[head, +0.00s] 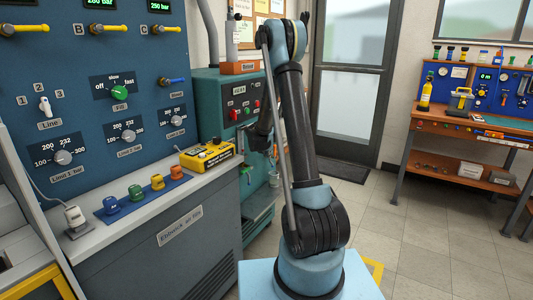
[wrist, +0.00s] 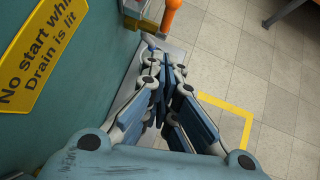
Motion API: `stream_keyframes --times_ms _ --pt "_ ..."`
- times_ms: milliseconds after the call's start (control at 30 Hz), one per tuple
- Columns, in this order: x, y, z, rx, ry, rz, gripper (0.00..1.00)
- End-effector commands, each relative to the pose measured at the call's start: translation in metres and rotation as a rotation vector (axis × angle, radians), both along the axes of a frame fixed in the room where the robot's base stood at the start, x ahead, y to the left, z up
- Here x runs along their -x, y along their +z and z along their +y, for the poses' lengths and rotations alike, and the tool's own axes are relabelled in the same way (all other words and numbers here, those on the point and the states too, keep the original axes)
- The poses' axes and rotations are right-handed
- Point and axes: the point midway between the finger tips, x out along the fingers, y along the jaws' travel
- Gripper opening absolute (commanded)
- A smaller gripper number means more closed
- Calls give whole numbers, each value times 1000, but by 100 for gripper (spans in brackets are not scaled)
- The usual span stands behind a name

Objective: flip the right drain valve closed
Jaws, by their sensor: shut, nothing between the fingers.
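An orange handle (wrist: 172,14) shows at the top edge of the wrist view, on a grey fitting (wrist: 142,12) beside a teal wall; it looks like a valve lever, but I cannot tell which valve it is. My gripper (wrist: 163,70) is shut and empty, its fingers pointing toward the fitting and a little short of the handle in the picture. I cannot tell the depth gap. In the head view my gripper (head: 260,140) is partly hidden behind my arm, in front of the teal cabinet (head: 208,100). No drain valve is clearly visible there.
A yellow sign (wrist: 38,52) about starting and Drain is on the teal wall, left of my gripper. The blue control panel (head: 90,110) and its grey ledge (head: 130,215) stand at left. Tiled floor (head: 430,240) is open toward the workbench (head: 480,135).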

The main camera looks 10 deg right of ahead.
Motion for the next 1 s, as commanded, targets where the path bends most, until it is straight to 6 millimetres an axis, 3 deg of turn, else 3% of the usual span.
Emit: stream_keyframes --times_ms 200,500,1000 --pt "-19 -21 -11 0 -3 0 0" --pt "-48 -18 -26 0 -1 0 0" --pt "-51 -18 -27 -2 1 1 0"
